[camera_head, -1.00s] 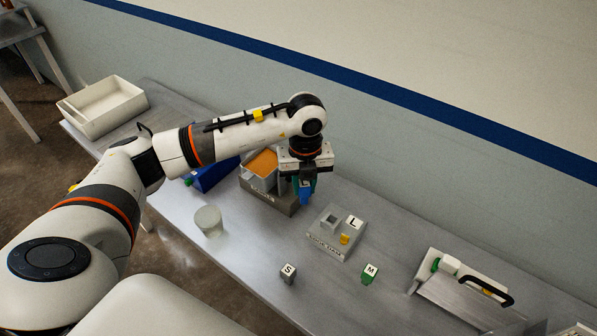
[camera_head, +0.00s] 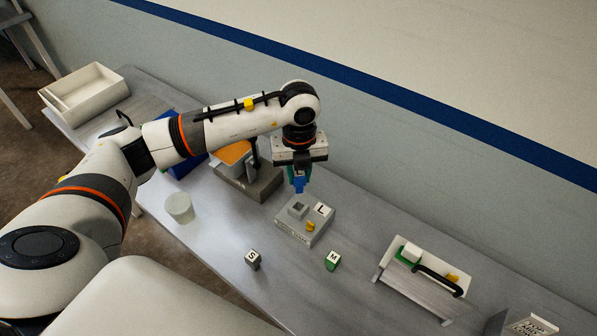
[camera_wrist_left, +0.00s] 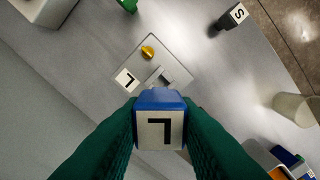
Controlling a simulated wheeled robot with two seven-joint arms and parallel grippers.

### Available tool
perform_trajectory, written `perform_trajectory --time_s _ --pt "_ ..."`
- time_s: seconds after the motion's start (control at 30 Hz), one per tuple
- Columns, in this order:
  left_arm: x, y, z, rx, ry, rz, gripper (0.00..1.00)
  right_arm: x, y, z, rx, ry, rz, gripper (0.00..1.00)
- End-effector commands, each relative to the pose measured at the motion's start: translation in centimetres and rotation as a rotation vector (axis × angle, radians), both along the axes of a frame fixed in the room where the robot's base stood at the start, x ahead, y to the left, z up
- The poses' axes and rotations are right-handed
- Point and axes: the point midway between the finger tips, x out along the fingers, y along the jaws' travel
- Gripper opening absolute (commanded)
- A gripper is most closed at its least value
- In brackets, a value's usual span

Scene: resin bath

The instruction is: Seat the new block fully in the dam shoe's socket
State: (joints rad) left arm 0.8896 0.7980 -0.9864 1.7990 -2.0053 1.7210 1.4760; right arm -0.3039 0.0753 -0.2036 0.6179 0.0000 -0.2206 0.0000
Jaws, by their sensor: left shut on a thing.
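A blue block marked L (camera_head: 299,184) is held in my left gripper (camera_head: 299,175). It also shows in the left wrist view (camera_wrist_left: 160,120), between the green fingers (camera_wrist_left: 160,135). The grey dam shoe (camera_head: 318,234) sits on the bench, with a square socket (camera_head: 298,208), a white L label (camera_head: 321,209) and a yellow knob (camera_head: 310,227). The block hangs above the shoe's socket side, apart from it in the head view. In the left wrist view the block partly covers the shoe (camera_wrist_left: 135,62) and socket (camera_wrist_left: 166,76). My right gripper is out of view.
A grey S block (camera_head: 253,262) and a green M block (camera_head: 333,262) stand in front of the shoe. A translucent cup (camera_head: 179,208) stands further left, a black-handled fixture (camera_head: 421,280) right.

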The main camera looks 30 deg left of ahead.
Motion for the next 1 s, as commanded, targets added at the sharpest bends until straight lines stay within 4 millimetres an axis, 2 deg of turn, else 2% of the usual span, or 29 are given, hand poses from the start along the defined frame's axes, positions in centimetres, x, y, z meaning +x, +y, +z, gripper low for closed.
perform_trajectory --time_s 0.2,0.5,1.0 --pt "0.0 0.0 -2.2 0.001 0.002 0.0 0.05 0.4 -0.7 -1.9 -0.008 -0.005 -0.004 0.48" --pt "0.0 0.0 -5.0 0.0 0.001 0.0 0.05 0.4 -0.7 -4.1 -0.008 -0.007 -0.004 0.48" --pt "0.0 0.0 -5.4 0.001 0.001 0.0 0.05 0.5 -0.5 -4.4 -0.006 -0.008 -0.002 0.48"
